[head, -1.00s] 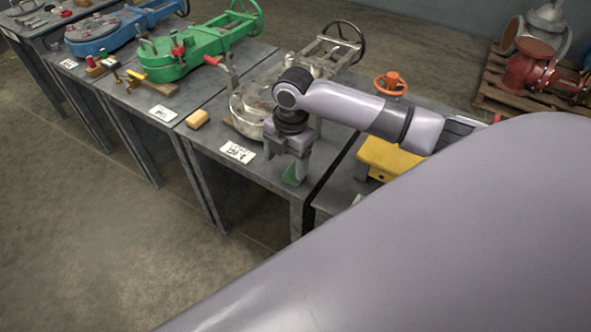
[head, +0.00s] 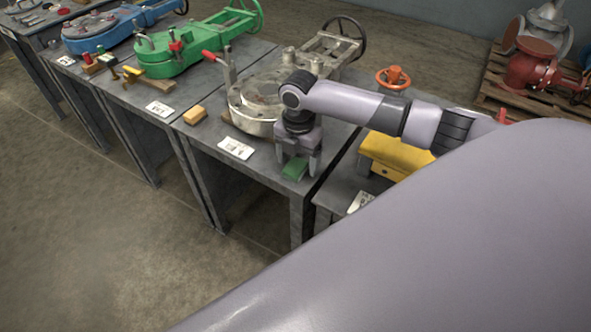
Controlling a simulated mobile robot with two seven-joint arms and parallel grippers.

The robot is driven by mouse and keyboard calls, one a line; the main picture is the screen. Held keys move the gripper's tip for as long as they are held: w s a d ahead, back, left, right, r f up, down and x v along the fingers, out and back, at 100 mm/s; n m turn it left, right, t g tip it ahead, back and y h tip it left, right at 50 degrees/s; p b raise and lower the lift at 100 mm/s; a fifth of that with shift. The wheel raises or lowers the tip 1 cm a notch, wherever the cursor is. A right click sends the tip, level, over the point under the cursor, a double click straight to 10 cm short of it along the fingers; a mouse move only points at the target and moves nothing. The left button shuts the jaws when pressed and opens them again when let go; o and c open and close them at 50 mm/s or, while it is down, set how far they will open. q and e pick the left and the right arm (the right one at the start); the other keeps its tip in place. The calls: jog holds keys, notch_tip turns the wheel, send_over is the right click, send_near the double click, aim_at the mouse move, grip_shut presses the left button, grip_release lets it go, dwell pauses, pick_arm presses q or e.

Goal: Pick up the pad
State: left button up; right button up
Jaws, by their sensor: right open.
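A green pad (head: 294,169) lies on the grey table near its front right corner. My right gripper (head: 298,168) points down over it, with its fingers apart and one to each side of the pad as seen here. I cannot tell whether either finger touches the pad. The gripper is open and holds nothing. My left gripper is not in view.
A silver valve (head: 262,98) stands just behind the gripper. A tan block (head: 195,115) and a white card (head: 236,148) lie to the left. A yellow valve part (head: 398,153) sits on the table to the right. The floor at front left is clear.

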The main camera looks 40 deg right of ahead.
aim_at(298, 163)
jog(key=shift+r, duration=0.1)
jog(key=c, duration=1.1)
notch_tip(298, 163, up, 20)
jog(key=p, duration=0.4)
jog(key=shift+o, duration=0.3)
